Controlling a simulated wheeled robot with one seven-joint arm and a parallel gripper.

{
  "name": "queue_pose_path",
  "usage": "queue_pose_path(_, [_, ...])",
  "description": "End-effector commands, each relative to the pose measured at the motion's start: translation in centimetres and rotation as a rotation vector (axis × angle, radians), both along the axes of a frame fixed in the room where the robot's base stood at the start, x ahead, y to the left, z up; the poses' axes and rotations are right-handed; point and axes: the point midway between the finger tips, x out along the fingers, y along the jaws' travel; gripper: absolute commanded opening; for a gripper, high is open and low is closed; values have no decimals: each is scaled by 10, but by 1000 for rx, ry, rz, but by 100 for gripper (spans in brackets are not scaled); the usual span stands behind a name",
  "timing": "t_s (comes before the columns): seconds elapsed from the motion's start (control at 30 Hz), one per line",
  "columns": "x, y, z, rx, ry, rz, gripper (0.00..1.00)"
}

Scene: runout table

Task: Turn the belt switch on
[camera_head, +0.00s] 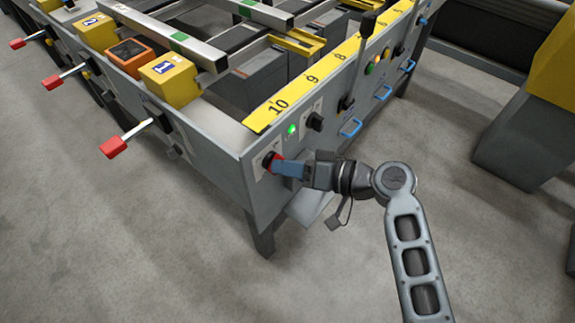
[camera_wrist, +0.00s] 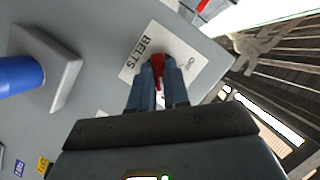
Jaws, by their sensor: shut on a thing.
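The belt switch (camera_wrist: 157,61) shows a red handle on a white plate lettered BELTS (camera_wrist: 143,52) in the wrist view. In the head view, the red and dark switch (camera_head: 269,159) is on the table's front panel near its left corner. My gripper (camera_wrist: 158,82) is shut on the red handle, with a blue-grey finger on each side. In the head view my gripper (camera_head: 281,168) reaches the switch from the right. The fingers hide part of the handle and plate, and I cannot read the switch's position clearly.
A lit green lamp (camera_head: 292,129) and a black knob (camera_head: 314,121) sit right of the switch. Blue handles (camera_head: 350,128) stick out along the panel. Levers with red grips (camera_head: 113,147) stick out on the left side. The floor in front is clear.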

Motion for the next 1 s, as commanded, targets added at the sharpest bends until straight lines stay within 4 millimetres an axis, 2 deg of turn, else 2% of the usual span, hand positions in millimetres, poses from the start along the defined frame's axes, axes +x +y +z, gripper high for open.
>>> queue_pose_path(0.3, [0,0,-1,0,4,-1,0])
queue_pose_path(0.33, [0,0,-1,0,4,-1,19])
queue_pose_path(0.57, [0,0,-1,1,2,-1,41])
queue_pose_path(0.83, [0,-2,0,0,1,-2,42])
queue_pose_path(1.0, [-6,-18,4,0,1,-4,42])
